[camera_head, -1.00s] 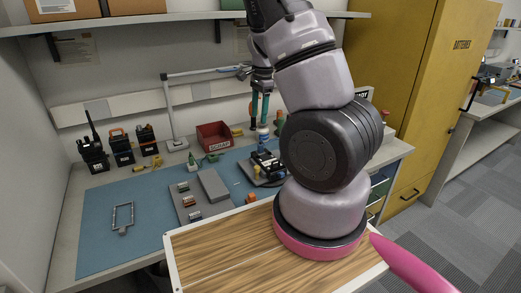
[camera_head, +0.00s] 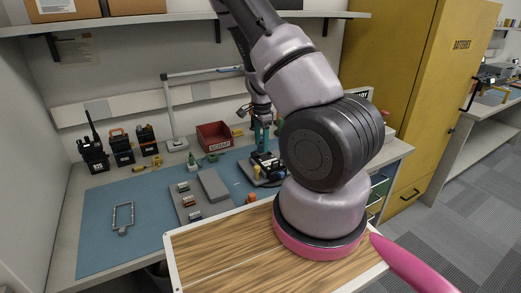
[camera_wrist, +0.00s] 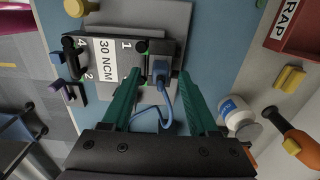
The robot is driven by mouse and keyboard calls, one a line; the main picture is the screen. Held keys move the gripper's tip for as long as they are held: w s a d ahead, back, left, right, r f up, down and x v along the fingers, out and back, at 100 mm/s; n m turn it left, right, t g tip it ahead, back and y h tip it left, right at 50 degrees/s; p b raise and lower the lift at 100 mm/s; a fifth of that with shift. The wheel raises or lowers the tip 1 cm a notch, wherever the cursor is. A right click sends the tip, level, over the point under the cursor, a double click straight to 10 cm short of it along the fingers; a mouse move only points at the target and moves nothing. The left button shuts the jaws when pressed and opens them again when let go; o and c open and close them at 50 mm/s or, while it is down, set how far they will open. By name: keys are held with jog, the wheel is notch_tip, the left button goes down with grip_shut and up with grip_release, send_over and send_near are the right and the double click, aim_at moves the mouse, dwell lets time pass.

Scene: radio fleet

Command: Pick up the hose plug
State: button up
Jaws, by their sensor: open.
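In the head view the gripper is low over the fixture on the blue mat (camera_head: 150,208), and I cannot make out the plug there.
A white bottle with a blue label (camera_wrist: 236,112) stands close to the right finger. An orange-handled tool (camera_wrist: 298,143) and a yellow block (camera_wrist: 289,78) lie further right. A red scrap bin (camera_head: 214,136) is behind. Several radios (camera_head: 122,147) stand at the back left.

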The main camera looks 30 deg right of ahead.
aim_at(261, 144)
jog(key=shift+f, duration=0.55)
grip_shut()
jog(key=shift+r, duration=0.15)
notch_tip(261, 144, up, 10)
jog(key=shift+f, duration=0.1)
jog(key=shift+r, duration=1.5)
